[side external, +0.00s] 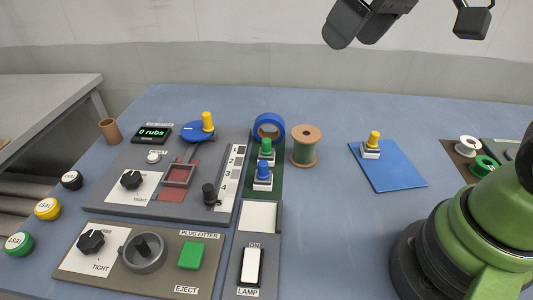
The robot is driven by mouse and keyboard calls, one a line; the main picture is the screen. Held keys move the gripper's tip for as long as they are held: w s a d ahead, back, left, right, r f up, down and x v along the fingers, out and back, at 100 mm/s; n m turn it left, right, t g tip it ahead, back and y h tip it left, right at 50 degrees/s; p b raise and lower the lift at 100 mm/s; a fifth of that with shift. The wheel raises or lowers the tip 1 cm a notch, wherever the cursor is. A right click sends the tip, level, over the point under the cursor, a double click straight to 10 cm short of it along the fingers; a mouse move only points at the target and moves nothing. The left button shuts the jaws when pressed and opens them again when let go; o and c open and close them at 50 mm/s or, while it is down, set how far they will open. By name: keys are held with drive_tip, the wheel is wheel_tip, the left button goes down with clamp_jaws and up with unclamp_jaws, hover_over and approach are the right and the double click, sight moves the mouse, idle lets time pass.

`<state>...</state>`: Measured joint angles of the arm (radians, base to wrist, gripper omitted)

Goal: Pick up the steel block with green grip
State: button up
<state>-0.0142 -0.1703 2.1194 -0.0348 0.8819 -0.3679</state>
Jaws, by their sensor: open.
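The steel block with green grip (267,150) stands upright on a dark green strip (276,190) near the middle of the table. A steel block with blue grip (263,176) stands just in front of it and hides part of its base. My gripper (362,24) shows only in part at the top edge, dark and open. It is high above the table, to the right of the green-grip block and well apart from it. Nothing shows held in it.
A blue tape ring (269,126) stands close behind the block, and a thread spool (305,146) close on its right. A yellow-grip block (371,146) sits on a blue mat (396,175). The press panel (120,205) is left. Table between spool and mat is clear.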

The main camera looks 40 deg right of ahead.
drive_tip(key=w+f+n+g, duration=0.1)
drive_tip(key=w+f+n, duration=0.25)
drive_tip(key=w, duration=0.25)
drive_tip(key=n+g, duration=0.3)
drive_tip(key=n, duration=0.1)
approach(265, 152)
drive_tip(key=shift+n+h, duration=0.3)
drive_tip(key=shift+n, duration=0.25)
drive_tip(key=f, duration=0.4)
drive_tip(key=shift+w+d+f, duration=0.15)
drive_tip(key=shift+w+f, duration=0.05)
drive_tip(key=shift+w, duration=0.15)
drive_tip(key=shift+w+a+f, duration=0.15)
drive_tip(key=shift+w+f, duration=0.05)
drive_tip(key=shift+f, duration=0.8)
drive_tip(key=shift+w+a+f, duration=0.2)
drive_tip(key=shift+f, duration=0.8)
drive_tip(key=shift+w+a+f, duration=0.15)
drive_tip(key=shift+f, duration=0.85)
drive_tip(key=c, duration=1.1)
